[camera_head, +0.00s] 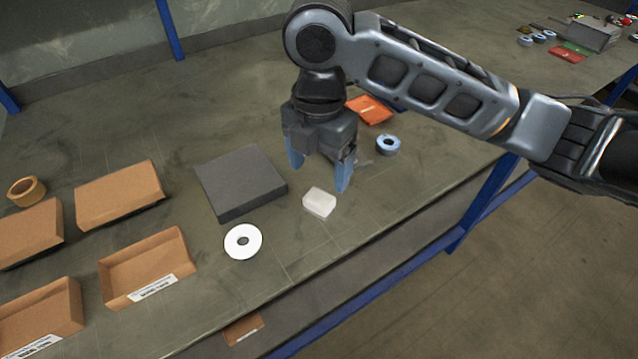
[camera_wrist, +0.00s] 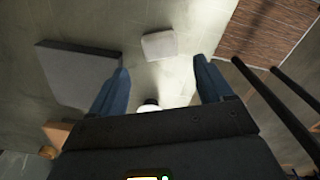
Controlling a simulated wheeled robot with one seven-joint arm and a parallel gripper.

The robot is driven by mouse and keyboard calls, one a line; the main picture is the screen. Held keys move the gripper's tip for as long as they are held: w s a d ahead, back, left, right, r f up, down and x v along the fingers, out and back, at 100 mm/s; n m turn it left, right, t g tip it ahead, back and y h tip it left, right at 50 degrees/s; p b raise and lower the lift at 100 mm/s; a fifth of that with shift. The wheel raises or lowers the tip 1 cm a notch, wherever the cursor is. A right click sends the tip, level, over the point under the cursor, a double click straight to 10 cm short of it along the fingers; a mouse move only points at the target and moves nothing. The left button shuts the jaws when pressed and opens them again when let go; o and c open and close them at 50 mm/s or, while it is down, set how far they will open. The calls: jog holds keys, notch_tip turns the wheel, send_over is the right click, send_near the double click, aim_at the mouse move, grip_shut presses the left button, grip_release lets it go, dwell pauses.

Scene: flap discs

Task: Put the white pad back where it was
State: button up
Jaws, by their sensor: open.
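The white pad (camera_head: 319,202) is a small block with rounded edges. It lies on the table near the front edge, to the right of a dark grey slab (camera_head: 240,183). In the wrist view the white pad (camera_wrist: 159,45) shows ahead of the fingers, near the top. My gripper (camera_head: 318,176) has blue fingers, is open and empty, and hangs above and just behind the pad in the head view. The fingers (camera_wrist: 160,82) stand wide apart in the wrist view. A white disc (camera_head: 243,241) with a dark centre hole lies in front of the slab.
Several brown cardboard trays (camera_head: 148,275) stand at the left, with a tape roll (camera_head: 26,190) behind them. An orange packet (camera_head: 370,109) and a blue ring (camera_head: 388,145) lie behind and right of my gripper.

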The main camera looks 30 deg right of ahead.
notch_tip(320, 180, up, 5)
jog(key=shift+r, duration=0.15)
